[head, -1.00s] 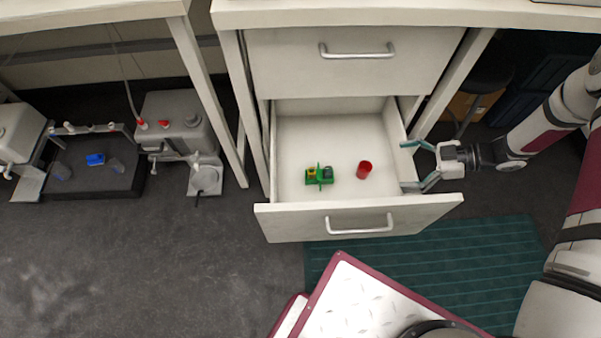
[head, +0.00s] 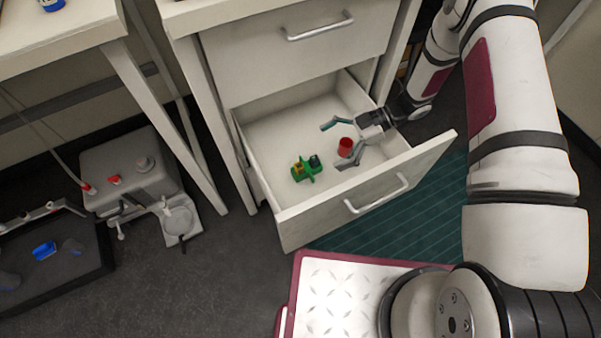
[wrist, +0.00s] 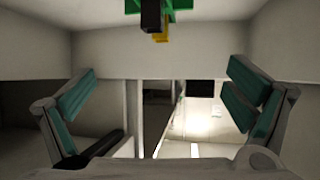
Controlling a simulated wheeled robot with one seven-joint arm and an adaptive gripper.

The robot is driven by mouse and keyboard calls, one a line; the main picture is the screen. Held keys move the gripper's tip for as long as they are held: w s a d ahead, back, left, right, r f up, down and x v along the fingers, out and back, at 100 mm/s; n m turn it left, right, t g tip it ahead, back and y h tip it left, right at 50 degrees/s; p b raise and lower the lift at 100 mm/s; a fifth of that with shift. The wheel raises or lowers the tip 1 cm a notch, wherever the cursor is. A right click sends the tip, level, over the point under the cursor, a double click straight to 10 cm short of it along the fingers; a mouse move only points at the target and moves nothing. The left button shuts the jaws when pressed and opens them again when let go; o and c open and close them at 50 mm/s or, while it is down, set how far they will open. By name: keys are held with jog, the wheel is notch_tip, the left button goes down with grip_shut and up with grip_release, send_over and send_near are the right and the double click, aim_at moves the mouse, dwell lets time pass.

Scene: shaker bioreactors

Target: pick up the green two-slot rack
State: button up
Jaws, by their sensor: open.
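The green two-slot rack (head: 308,170) is on the floor of the open drawer, left of my gripper. It holds a yellow item (head: 298,169) and a dark item (head: 315,161). In the wrist view, part of the green rack (wrist: 181,14) shows at the top edge, cut off, with a black piece and a yellow piece. My gripper (head: 335,145) is open over the drawer, its fingers spread and apart from the rack. In the wrist view my gripper (wrist: 160,95) has nothing visible between its fingers.
A red cup (head: 345,147) is in the drawer, appearing between my fingers in the head view; its exact depth relative to them is unclear. The drawer's front panel (head: 330,205) and side walls surround this space. A closed drawer (head: 300,55) is above.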

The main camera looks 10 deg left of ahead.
aim_at(312, 164)
jog(key=shift+a+f+b, duration=0.15)
jog(key=shift+f+b, duration=1.1)
jog(key=shift+f, duration=0.15)
jog(key=shift+a+f+b, duration=0.1)
jog(key=shift+f+b, duration=1.1)
jog(key=shift+f, duration=0.15)
jog(key=shift+b+x, duration=1.7)
jog(key=shift+x, duration=1.95)
jog(key=shift+w, duration=0.1)
jog(key=c, duration=1.2)
